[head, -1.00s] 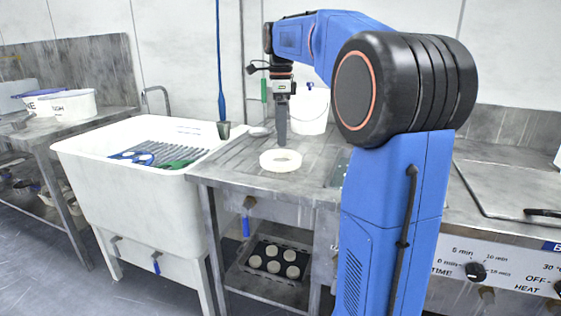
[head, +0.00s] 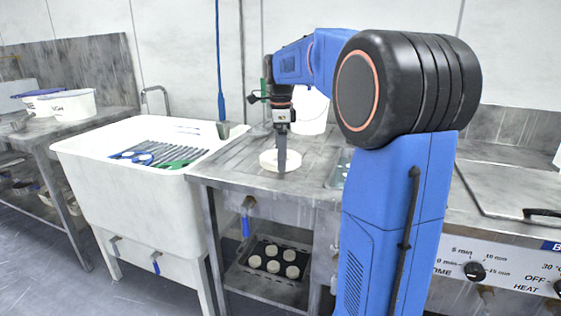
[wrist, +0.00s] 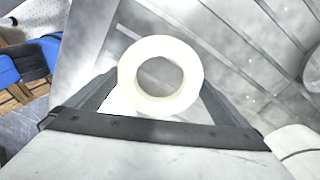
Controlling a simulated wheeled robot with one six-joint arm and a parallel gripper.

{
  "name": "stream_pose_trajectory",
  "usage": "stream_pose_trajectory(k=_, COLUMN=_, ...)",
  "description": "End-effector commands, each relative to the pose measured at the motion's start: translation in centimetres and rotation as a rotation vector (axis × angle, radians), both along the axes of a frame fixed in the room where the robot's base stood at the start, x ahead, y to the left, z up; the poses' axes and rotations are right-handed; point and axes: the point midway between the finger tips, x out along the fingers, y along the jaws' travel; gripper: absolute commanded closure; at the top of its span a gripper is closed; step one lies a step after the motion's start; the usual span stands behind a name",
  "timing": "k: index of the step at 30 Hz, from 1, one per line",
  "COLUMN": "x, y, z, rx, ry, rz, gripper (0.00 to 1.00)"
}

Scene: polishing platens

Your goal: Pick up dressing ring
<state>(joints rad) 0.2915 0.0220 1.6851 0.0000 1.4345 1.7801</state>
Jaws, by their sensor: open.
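The dressing ring (head: 267,160) is a thick cream-white ring lying flat on the steel bench top (head: 225,172). In the wrist view the ring (wrist: 133,72) shows whole, with the grey bench visible through its hole. In the wrist view my gripper (wrist: 158,100) is open, one dark finger to each side of the ring's near part. I cannot tell whether either finger touches the ring.
A white bucket (head: 312,112) stands behind my gripper. To the left is a white sink (head: 130,205) with blue and green items. A shelf below holds a dark tray of several pale discs (head: 272,250).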

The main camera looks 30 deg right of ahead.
Motion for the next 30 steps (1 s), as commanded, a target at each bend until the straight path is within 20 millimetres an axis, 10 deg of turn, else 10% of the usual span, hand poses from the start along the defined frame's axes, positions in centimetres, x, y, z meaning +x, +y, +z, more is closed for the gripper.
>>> stream_pose_trajectory(k=8, x=0.0, y=0.0, z=0.0, rx=0.000, ry=0.000, rz=0.000, gripper=0.48)
stream_pose_trajectory(k=19, x=0.1, y=0.0, z=1.1, rx=-0.001, ry=-0.003, rz=0.000, gripper=0.48)
stream_pose_trajectory(k=30, x=0.1, y=0.0, z=7.2, rx=-0.001, ry=-0.004, rz=0.000, gripper=0.48)
